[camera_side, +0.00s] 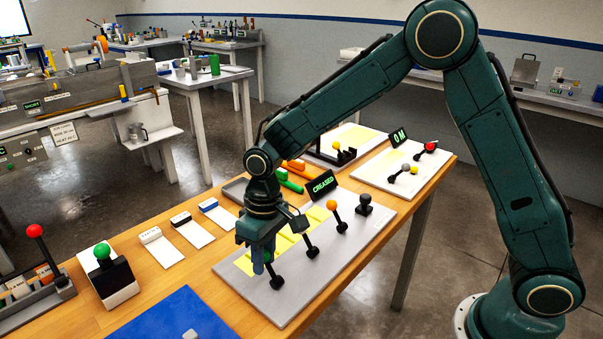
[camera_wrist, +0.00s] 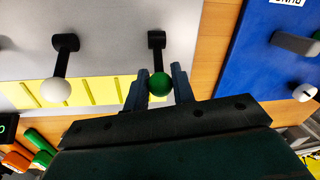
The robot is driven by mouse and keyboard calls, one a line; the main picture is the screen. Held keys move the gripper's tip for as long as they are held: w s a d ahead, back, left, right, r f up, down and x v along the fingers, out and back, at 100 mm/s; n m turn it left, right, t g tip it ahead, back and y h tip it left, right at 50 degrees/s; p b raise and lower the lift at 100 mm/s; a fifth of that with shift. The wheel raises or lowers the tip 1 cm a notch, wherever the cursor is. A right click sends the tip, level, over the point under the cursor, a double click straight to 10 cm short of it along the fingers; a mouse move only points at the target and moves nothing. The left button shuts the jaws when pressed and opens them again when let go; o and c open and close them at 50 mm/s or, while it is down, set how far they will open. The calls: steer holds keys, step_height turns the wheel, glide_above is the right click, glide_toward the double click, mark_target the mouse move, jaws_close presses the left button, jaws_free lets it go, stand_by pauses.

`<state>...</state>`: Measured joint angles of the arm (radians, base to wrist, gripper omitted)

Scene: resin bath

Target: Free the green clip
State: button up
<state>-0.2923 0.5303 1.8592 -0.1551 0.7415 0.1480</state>
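The green clip is a black lever with a green ball knob (camera_wrist: 158,85); its dark foot (camera_side: 277,283) stands at the near end of a grey plate (camera_side: 283,309). My gripper (camera_side: 259,262) points down over this end of the plate. In the wrist view its two fingers (camera_wrist: 160,80) lie close against both sides of the green knob, with no clear gap. In the side view my gripper hides the knob. A yellow strip with creases (camera_wrist: 90,92) lies along the plate beside the clips.
Clips with a white knob (camera_wrist: 55,92) and an orange knob (camera_side: 332,205), and a black one (camera_side: 364,205), share the plate. A sign reading CREASED (camera_side: 322,185) stands behind. A blue mat (camera_side: 180,315) lies nearby. Green-handled (camera_side: 290,181) and orange-handled tools lie behind the plate.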

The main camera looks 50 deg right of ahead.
mark_target(268, 269)
jaws_close()
steer(key=shift+s+r+t, duration=0.15)
steer(key=shift+t, duration=0.15)
steer(key=shift+s+r+t, duration=0.3)
steer(key=shift+s+t, duration=0.4)
steer(key=shift+t, duration=0.7)
steer(key=shift+s+r+t, duration=0.1)
steer(key=shift+s+t, duration=0.65)
steer(key=shift+t, duration=0.65)
steer(key=shift+s+n+t, duration=0.15)
steer(key=shift+s+t, duration=0.25)
steer(key=shift+t, duration=0.35)
steer(key=shift+s+n+t, duration=0.15)
steer(key=shift+s+t, duration=0.2)
steer(key=shift+t, duration=0.4)
steer(key=o, duration=0.7)
jaws_free()
